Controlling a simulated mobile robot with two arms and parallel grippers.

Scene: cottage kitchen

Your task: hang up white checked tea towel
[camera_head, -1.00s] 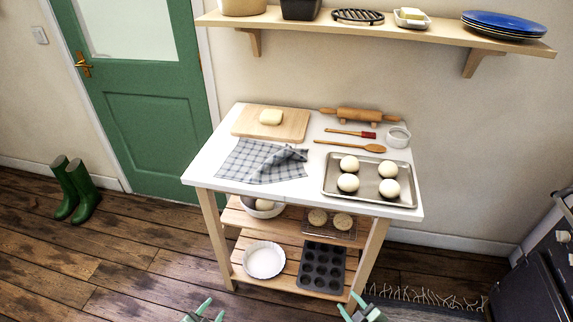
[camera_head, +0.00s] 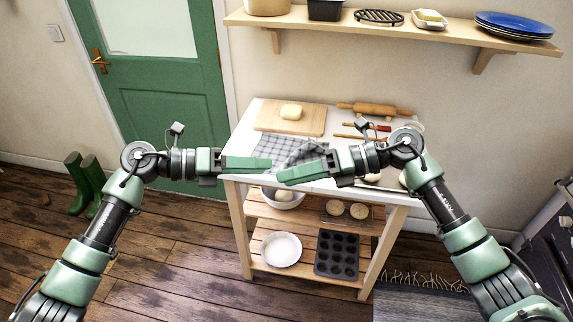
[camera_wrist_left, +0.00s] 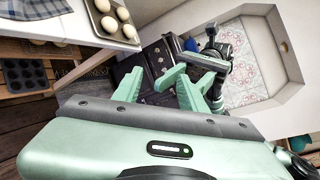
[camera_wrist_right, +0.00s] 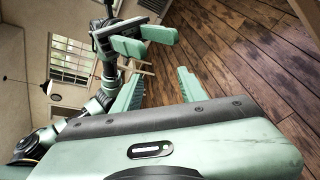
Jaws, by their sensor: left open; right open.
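The white and grey checked tea towel (camera_head: 262,147) lies on the white top of the kitchen cart (camera_head: 246,118), its right part bunched up. My grippers and right arm hide part of it in the head view. A corner of it shows at the top left of the left wrist view (camera_wrist_left: 38,7). My left gripper (camera_head: 269,164) is open and empty, held in front of the towel from the left. My right gripper (camera_head: 281,178) is open and empty, pointing in from the right. The fingertips of the two grippers are close together. I see no hook or rail for the towel.
A cutting board (camera_head: 265,119) with butter and a rolling pin (camera_head: 375,109) lie behind the towel. The baking sheet is mostly hidden by my right arm. A wall shelf (camera_head: 400,31) hangs above. Green boots (camera_head: 75,180) stand by the door (camera_head: 165,120).

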